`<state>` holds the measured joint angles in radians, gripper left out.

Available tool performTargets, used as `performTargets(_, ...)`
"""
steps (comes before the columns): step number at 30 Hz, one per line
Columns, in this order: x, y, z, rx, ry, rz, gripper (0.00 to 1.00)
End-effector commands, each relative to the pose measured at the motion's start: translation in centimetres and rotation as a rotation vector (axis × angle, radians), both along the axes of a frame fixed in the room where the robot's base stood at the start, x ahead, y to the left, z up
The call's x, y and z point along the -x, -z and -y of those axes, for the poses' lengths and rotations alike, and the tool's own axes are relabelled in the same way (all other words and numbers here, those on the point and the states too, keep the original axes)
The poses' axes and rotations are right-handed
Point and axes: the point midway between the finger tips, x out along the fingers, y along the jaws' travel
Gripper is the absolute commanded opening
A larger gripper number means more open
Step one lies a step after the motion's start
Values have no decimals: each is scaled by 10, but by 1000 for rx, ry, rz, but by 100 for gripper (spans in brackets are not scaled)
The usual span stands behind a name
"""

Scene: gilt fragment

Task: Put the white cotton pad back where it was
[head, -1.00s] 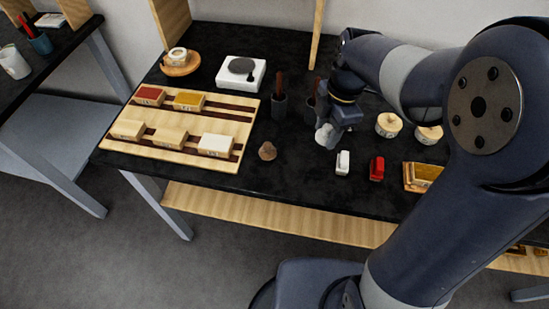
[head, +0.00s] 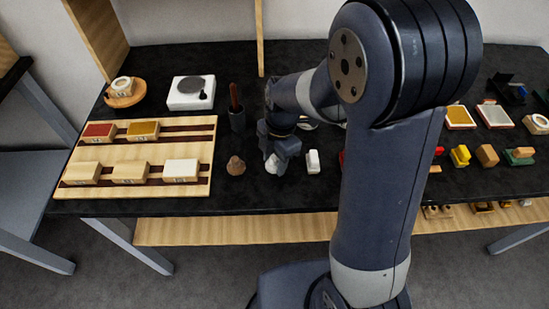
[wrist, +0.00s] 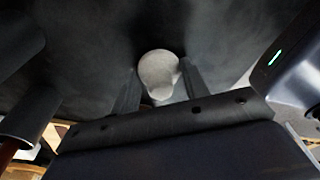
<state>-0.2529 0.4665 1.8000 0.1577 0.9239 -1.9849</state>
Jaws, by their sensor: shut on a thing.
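The white cotton pad (head: 272,163) is a small rounded whitish lump at the tip of my gripper (head: 279,157) in the head view. In the wrist view the pad (wrist: 158,70) shows pale grey and rounded between the two fingers of my gripper (wrist: 158,88), which is shut on it. The dark table top lies behind it. I cannot tell whether the pad touches the table. A brown lump (head: 236,166) sits just left of it, and a small white block (head: 313,161) stands just right of it.
A wooden rack (head: 200,150) with several labelled blocks lies at the left. A dark cup with a brown handle (head: 237,118) stands behind the brown lump. A white slab with a grey disc (head: 180,104) and a round wooden dish (head: 127,100) are at the back left. My arm hides the table's middle right.

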Motion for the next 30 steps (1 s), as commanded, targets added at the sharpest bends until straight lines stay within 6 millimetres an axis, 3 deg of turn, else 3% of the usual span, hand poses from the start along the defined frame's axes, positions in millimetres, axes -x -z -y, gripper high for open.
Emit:
performTargets(11, 0, 6, 0, 0, 1, 1, 18)
performTargets(12, 0, 4, 0, 0, 1, 1, 46)
performTargets(18, 0, 4, 0, 0, 1, 1, 63)
performTargets(30, -1, -5, 0, -1, 1, 3, 65)
